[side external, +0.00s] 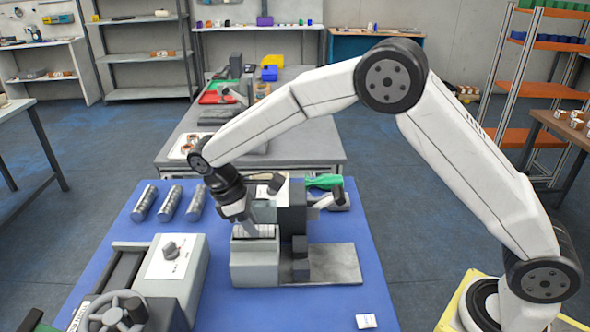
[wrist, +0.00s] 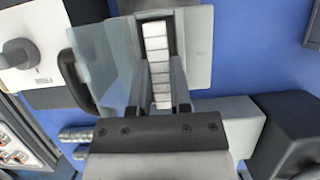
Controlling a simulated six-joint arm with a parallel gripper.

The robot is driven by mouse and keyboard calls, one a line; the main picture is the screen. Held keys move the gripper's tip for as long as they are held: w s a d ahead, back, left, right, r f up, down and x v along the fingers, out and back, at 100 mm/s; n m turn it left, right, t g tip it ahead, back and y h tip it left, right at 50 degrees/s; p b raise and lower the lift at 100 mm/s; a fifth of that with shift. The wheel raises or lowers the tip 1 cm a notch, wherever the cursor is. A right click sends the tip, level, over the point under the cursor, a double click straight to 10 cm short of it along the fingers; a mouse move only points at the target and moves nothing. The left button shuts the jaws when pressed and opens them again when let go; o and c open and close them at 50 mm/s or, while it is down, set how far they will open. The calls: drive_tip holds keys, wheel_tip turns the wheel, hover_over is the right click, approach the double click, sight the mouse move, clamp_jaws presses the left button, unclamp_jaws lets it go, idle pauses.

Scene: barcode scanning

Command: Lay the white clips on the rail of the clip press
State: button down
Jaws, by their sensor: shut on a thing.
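A row of several white clips (wrist: 157,50) lies end to end in a narrow dark channel in the wrist view. The channel is in the top of a grey block (side external: 256,271), apparently part of the clip press, on the blue mat. My gripper (wrist: 163,88) points down over this block, with its fingers on either side of the near part of the row, shut on the white clips. In the side view my gripper (side external: 247,228) is at the block's top and partly covers the row. Whether the clips rest on the channel floor cannot be told.
A grey box with a dial (side external: 172,258) stands to the left. Several silver cylinders (side external: 170,203) lie behind it. A green-topped tool (side external: 324,182) is behind the press. A small white labelled piece (side external: 366,321) lies front right. The mat's right side is mostly clear.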

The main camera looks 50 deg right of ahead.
drive_tip(key=shift+f, duration=0.45)
drive_tip(key=c, duration=0.8)
unclamp_jaws()
drive_tip(key=shift+s+f, duration=0.1)
drive_tip(key=shift+r, duration=0.35)
drive_tip(key=v, duration=1.2)
drive_tip(key=shift+r, duration=0.4)
